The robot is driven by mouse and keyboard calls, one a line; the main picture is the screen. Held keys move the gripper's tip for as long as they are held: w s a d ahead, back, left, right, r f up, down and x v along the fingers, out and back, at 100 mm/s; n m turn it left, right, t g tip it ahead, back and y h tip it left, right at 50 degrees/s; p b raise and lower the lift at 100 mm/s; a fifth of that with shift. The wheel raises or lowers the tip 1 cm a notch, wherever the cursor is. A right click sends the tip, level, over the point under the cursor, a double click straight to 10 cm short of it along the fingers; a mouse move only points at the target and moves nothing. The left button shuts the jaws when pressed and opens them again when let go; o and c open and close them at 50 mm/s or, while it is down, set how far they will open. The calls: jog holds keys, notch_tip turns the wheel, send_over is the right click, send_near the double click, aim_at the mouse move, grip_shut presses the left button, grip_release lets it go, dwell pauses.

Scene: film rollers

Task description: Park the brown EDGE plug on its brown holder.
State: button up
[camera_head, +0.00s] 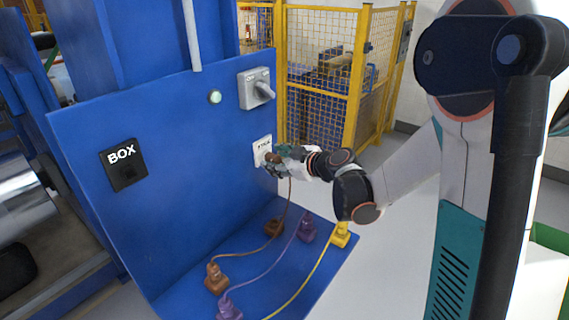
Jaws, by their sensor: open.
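The brown plug (273,158) is up at a white labelled socket plate (262,149) on the blue upright panel. My gripper (278,160) is at the plug, with its open fingers around or beside it; they hide much of the plug. I cannot tell whether the plug sits fully in the socket. A brown cable (284,220) hangs from the plug and runs down across the blue shelf to a brown cable base (216,279) at the front left. The brown holder (273,227) stands near the back of the shelf, below my gripper, and appears empty.
A purple plug (305,229) and a yellow plug (340,235) stand right of the brown holder, their cables crossing the shelf. A black BOX socket (124,164), a grey rotary switch (257,88) and a lit button (214,97) are on the panel. A yellow fence (357,80) stands behind.

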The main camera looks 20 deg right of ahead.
jog(key=shift+w+a, duration=0.1)
jog(key=shift+c, duration=0.6)
jog(key=c, duration=1)
jog(key=shift+f, duration=0.1)
jog(key=shift+s+d, duration=0.35)
jog(key=shift+s, duration=0.1)
jog(key=shift+s+d, duration=0.6)
jog(key=shift+s, duration=0.2)
jog(key=shift+s+d, duration=0.55)
jog(key=shift+s, duration=0.25)
